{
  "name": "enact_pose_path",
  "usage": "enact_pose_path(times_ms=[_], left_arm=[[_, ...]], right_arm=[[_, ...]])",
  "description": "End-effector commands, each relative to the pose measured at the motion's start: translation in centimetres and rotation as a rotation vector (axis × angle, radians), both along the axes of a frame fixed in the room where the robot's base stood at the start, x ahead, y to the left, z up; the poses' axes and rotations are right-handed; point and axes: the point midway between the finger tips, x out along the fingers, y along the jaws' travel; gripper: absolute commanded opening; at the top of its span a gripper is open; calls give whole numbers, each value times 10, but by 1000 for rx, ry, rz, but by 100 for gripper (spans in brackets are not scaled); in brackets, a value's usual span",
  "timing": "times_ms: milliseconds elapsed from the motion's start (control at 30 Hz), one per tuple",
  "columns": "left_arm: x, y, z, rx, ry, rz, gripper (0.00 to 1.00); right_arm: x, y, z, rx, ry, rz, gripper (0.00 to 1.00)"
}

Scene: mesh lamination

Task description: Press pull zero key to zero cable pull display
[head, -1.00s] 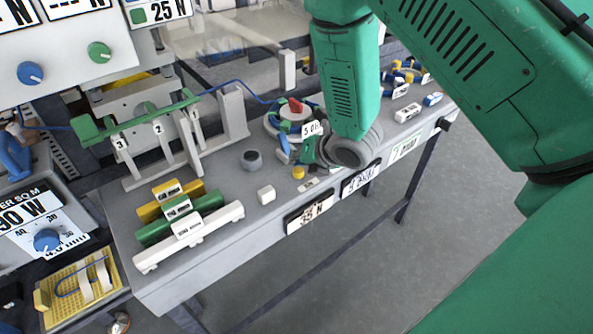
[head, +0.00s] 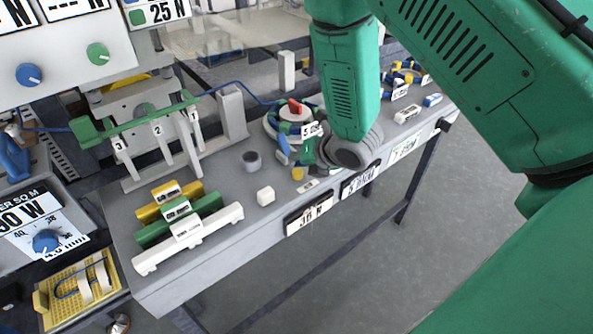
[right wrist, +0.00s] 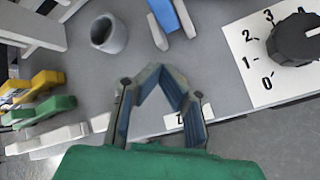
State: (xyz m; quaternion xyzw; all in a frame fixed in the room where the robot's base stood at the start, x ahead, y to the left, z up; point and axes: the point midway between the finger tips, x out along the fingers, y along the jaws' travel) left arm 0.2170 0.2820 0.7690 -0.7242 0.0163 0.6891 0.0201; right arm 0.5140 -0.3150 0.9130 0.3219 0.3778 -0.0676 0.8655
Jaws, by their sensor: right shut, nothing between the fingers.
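A small yellow key (head: 298,173) sits near the front edge of the grey bench, beside a small white label (head: 308,185). A black-and-white display (head: 308,215) reading in N hangs on the bench front just below; its digits are too blurred to read surely. My right gripper (head: 306,154) is low over the bench right by the yellow key; I cannot tell if it touches. In the right wrist view the gripper (right wrist: 157,75) is shut and empty, its fingers meeting at the tip. The key is not distinguishable there; the label (right wrist: 177,121) shows partly behind a finger. My left gripper is not in view.
A grey cup (head: 251,160) and white block (head: 265,195) stand left of the key. Yellow, green and white bars (head: 190,240) lie further left. A round device with a red knob (head: 295,108) stands behind. A black dial (right wrist: 298,40) is right in the wrist view.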

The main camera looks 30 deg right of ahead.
Motion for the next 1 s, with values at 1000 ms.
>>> enact_pose_path(times_ms=[1000], left_arm=[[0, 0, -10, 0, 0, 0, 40]], right_arm=[[-1, -1, -12, 0, 0, 0, 0]])
